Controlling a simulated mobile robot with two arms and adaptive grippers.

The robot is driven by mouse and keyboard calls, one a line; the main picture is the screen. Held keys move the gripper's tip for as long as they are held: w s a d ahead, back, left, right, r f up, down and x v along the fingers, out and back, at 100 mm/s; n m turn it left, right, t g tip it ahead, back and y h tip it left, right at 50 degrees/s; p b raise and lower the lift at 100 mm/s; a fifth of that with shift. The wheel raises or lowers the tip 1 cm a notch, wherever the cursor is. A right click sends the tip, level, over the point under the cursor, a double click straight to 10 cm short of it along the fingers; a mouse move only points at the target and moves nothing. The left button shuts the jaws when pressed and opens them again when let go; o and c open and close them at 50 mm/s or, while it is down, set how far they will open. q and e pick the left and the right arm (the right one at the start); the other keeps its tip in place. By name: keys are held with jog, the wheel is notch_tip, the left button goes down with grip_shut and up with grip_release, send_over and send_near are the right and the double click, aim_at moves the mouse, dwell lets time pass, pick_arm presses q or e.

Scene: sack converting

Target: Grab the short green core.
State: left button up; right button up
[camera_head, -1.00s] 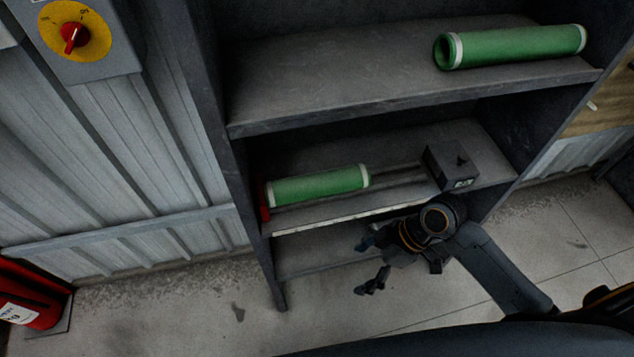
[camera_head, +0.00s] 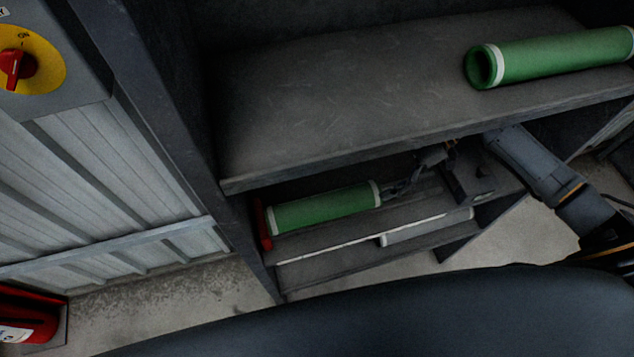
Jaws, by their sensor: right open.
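The short green core (camera_head: 325,208) lies on its side on the middle shelf, with a white band at its right end. A longer green core (camera_head: 565,57) with white end bands lies on the top shelf at the right. My right gripper (camera_head: 396,189) is open, between the two shelves, just right of the short core's right end. Its fingers are small and dark here, and I cannot tell whether they touch the core. My left gripper is not in view.
A red end piece (camera_head: 262,222) stands at the short core's left end. A dark box (camera_head: 470,180) sits on the middle shelf, close to my right arm. The top shelf (camera_head: 340,110) overhangs the gripper. A pale grey cylinder (camera_head: 428,227) lies lower down.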

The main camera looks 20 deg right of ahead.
aim_at(342, 196)
jog(key=shift+a+f+p, duration=0.3)
jog(key=shift+a, duration=0.3)
jog(key=x, duration=0.2)
jog(key=p+x, duration=0.1)
jog(key=x, duration=0.3)
jog(key=shift+s+r+p, duration=0.1)
jog(key=shift+s+p, duration=0.15)
jog(key=shift+p, duration=0.1)
jog(key=shift+w+a+f, duration=0.1)
jog(key=shift+a+f, duration=0.35)
jog(key=shift+p+x, duration=1.35)
jog(key=shift+x, duration=0.8)
jog(key=shift+a+f, duration=0.1)
jog(key=shift+f, duration=0.4)
jog(key=shift+c, duration=0.2)
jog(key=c, duration=1.4)
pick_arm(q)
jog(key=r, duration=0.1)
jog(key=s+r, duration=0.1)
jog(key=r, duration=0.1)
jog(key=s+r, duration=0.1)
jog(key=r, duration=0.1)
pick_arm(e)
jog(key=shift+c, duration=0.6)
